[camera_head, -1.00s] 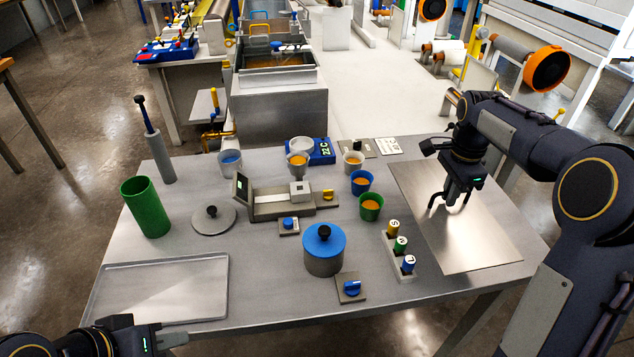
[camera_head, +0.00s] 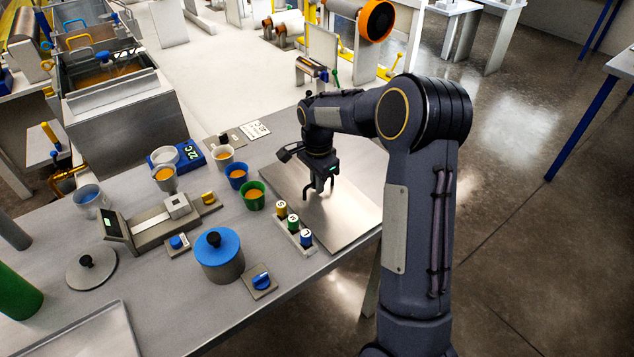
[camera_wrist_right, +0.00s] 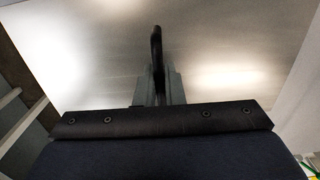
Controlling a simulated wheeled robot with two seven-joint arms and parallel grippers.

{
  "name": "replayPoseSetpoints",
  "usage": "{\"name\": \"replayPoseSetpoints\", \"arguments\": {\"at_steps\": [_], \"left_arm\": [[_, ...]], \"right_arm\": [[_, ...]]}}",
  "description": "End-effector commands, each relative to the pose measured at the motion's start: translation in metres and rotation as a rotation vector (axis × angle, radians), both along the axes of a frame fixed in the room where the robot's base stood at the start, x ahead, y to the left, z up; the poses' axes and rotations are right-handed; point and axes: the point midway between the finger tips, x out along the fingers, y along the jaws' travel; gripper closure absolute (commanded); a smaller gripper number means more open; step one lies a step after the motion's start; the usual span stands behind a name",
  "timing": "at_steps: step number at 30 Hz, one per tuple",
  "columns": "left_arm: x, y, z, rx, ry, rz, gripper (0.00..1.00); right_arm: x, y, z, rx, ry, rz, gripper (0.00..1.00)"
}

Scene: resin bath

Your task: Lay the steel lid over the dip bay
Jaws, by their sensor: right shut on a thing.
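The steel lid (camera_head: 345,222) is a flat, shiny rectangular plate at the right end of the table, seemingly flat on the top. My right gripper (camera_head: 321,189) is above its middle, pointing down and shut on its dark handle; the jaws largely hide the handle. In the right wrist view the plate (camera_wrist_right: 90,55) fills the background behind the dark handle bar between my fingers (camera_wrist_right: 158,70). The dip bay appears to be the open steel tank (camera_head: 108,75) with amber liquid, beyond the table at upper left. My left gripper is out of view.
A rack of capped vials (camera_head: 293,226) stands close to the lid's left edge. Green (camera_head: 254,197) and blue (camera_head: 237,178) cups, a blue-lidded pot (camera_head: 219,255) and a scale (camera_head: 150,222) crowd the table further left. A pale surface (camera_head: 220,70) lies beyond the table.

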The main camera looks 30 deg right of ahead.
Motion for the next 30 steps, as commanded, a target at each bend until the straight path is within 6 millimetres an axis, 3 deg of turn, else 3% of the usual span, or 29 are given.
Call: {"name": "replayPoseSetpoints", "arguments": {"at_steps": [12,13,18,26,30], "left_arm": [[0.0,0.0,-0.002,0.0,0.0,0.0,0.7],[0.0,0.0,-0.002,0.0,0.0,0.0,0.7],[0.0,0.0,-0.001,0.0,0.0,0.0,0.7],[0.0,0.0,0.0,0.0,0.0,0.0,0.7],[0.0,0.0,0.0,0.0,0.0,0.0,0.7]], "right_arm": [[0.001,0.0,-0.008,-0.001,-0.004,0.0,1.0],[0.0,0.0,-0.009,0.0,-0.002,0.0,0.9],[0.0,0.0,-0.008,0.0,-0.002,0.0,0.7],[0.0,0.0,-0.007,0.0,-0.002,0.0,0.7],[0.001,0.0,0.003,-0.001,-0.005,0.0,0.7]]}}
